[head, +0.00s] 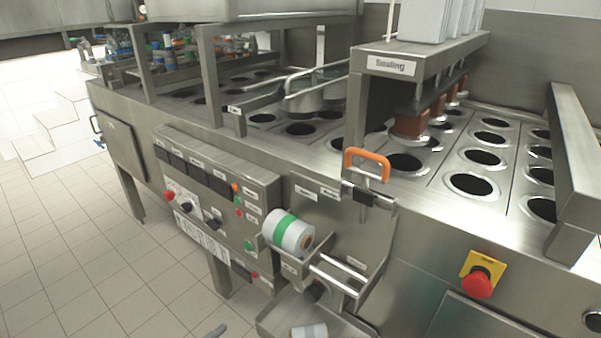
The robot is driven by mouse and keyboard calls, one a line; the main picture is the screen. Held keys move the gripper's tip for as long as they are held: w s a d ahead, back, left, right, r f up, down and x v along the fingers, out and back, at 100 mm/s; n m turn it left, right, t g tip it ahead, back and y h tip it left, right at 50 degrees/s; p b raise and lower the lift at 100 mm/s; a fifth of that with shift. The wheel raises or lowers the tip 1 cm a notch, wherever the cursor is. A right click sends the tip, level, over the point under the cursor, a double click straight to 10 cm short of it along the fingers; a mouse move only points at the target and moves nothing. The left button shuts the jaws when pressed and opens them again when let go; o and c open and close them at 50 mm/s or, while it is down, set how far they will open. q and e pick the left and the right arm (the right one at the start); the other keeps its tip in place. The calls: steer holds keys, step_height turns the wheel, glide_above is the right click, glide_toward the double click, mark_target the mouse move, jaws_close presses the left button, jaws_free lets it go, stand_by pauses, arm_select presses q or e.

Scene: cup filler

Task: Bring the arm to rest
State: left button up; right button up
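Neither of my grippers can be made out in the head view. A small grey tip (216,331) shows at the bottom edge, left of the middle; I cannot tell what it belongs to. The steel cup filler (330,160) fills most of the view. A white roll with a green band (288,233) sits at its front, on the holder beside the control panel. An orange handle (367,160) stands upright above this holder.
The control panel (215,200) with buttons juts out at the front. A red emergency button (477,284) is at the right. A second roll (309,331) lies in the lower tray. Bottles (120,45) stand at the back left. Tiled floor (90,260) is clear at the left.

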arm_select(q)
steer(key=s+a+f+n+g+y+p, duration=0.2)
steer(key=s+a+f+n+g+y, duration=0.3)
steer(key=s+f+n, duration=0.75)
steer(key=s+f+n+g, duration=0.2)
steer(key=s+f, duration=0.1)
steer(key=s, duration=0.6)
steer(key=s+f+n+g+y+p, duration=0.1)
steer(key=s+f+n+g, duration=0.2)
steer(key=s, duration=0.7)
steer(key=shift+f+y, duration=0.15)
steer(key=shift+y, duration=0.15)
arm_select(e)
steer(key=s+d+f, duration=0.1)
steer(key=s+d, duration=0.2)
steer(key=s, duration=0.4)
steer(key=shift+s+d+f, duration=0.25)
steer(key=shift+d+f, duration=0.15)
